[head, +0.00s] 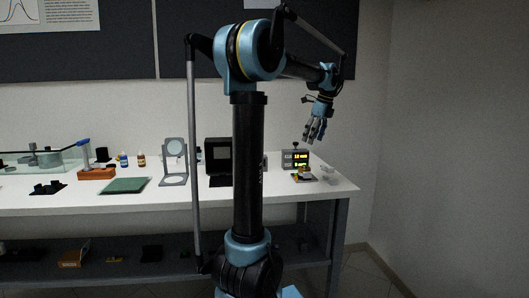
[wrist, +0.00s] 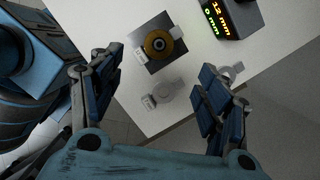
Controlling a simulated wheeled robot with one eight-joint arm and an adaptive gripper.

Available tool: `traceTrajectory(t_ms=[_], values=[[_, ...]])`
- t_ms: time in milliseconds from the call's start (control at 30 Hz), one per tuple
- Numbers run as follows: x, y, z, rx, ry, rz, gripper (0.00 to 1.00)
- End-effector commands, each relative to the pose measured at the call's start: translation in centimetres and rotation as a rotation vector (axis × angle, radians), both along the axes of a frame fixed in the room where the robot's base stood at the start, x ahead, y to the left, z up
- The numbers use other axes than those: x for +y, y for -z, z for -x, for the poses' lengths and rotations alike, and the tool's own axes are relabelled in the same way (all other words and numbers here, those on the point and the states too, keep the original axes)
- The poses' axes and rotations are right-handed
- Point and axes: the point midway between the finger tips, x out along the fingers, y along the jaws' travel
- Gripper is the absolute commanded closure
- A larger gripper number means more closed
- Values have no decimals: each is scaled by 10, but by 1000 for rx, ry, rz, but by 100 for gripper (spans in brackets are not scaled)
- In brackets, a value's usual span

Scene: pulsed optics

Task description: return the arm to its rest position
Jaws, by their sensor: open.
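My gripper (head: 316,130) hangs at the end of my blue and black arm, pointing down above the right end of the white bench (head: 80,204) in the head view. In the wrist view my gripper (wrist: 150,95) has its two fingers spread wide apart, with nothing between them but the view of the bench below. It is open and empty. The arm is raised and bent, with its elbow high in front of the dark wall board.
Below lie a dark square plate with a brass ring (wrist: 158,44), a clear small part (wrist: 172,95), and a display box (head: 296,158) reading 12 mm and 0 mm in the wrist view. A dark box (head: 219,156) and a round mirror stand (head: 174,160) are further left. Floor right of the bench is clear.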

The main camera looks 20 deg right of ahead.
Motion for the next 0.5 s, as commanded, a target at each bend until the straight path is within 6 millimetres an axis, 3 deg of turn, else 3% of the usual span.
traceTrajectory(t_ms=[167,267,500], values=[[5,1,-1,0,-17,4,30],[26,4,-3,-4,-88,22,30],[125,25,-3,-23,-465,118,30]])
